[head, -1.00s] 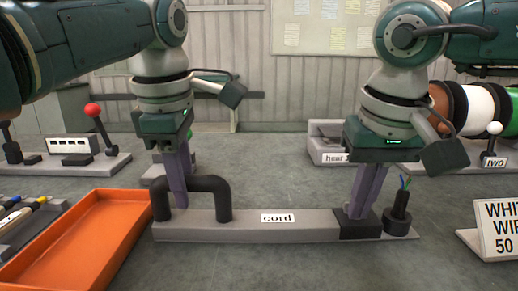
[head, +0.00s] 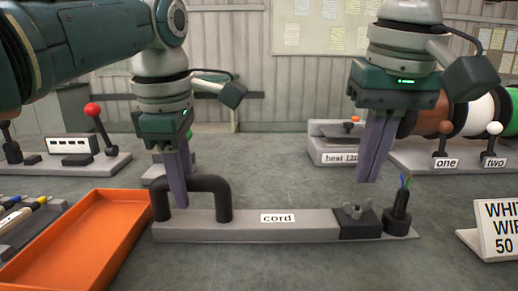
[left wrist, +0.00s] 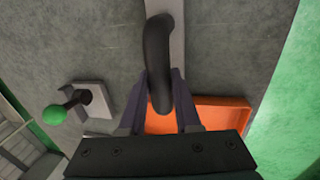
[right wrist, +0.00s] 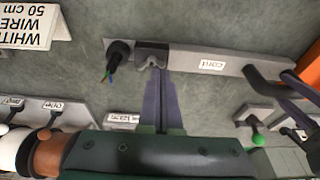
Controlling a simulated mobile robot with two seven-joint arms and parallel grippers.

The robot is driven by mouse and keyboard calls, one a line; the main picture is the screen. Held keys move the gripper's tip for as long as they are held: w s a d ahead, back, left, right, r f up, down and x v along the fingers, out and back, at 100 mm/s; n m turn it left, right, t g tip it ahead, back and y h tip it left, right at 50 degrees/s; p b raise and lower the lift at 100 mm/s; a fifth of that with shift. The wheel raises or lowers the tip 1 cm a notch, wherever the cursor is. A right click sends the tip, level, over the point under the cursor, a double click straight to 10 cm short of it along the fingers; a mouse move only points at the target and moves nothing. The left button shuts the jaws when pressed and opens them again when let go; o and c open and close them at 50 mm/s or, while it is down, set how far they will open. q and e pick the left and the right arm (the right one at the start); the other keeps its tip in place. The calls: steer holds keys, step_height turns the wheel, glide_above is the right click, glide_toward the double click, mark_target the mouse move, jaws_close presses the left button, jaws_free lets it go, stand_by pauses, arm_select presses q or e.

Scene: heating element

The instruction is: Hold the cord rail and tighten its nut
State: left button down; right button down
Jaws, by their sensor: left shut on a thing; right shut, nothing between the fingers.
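The cord rail (head: 300,234) is a long grey bar labelled "cord" lying on the table. It has a black arched handle (head: 210,184) at its left end and a dark block with a grey wing nut (head: 354,211) toward its right end. A black cord stub (head: 397,212) with coloured wire ends stands right of the nut. My left gripper (head: 179,203) is shut on the handle, which also shows between its fingers in the left wrist view (left wrist: 158,60). My right gripper (head: 368,178) is shut and empty, pointing down above the wing nut and apart from it.
An orange tray (head: 136,205) lies left of the rail. A white wire sign (head: 496,230) stands at the right. Behind are the heat station (head: 334,156), levers labelled one and two (head: 468,162), wire spools (head: 479,114) and a red-knobbed lever (head: 95,112).

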mark_target(357, 208)
steer(key=shift+s+d+f, duration=0.1)
steer(key=shift+d+f, duration=0.4)
steer(key=shift+f, duration=0.5)
steer(key=shift+s+d+f, duration=0.1)
steer(key=shift+d+f, duration=0.45)
steer(key=shift+f, duration=0.5)
steer(key=shift+d+f, duration=0.5)
steer(key=shift+f, duration=0.5)
steer(key=shift+w+a, duration=0.25)
steer(key=shift+w, duration=0.35)
steer(key=shift+s+a, duration=0.15)
steer(key=shift+a, duration=0.3)
steer(key=shift+a, duration=0.5)
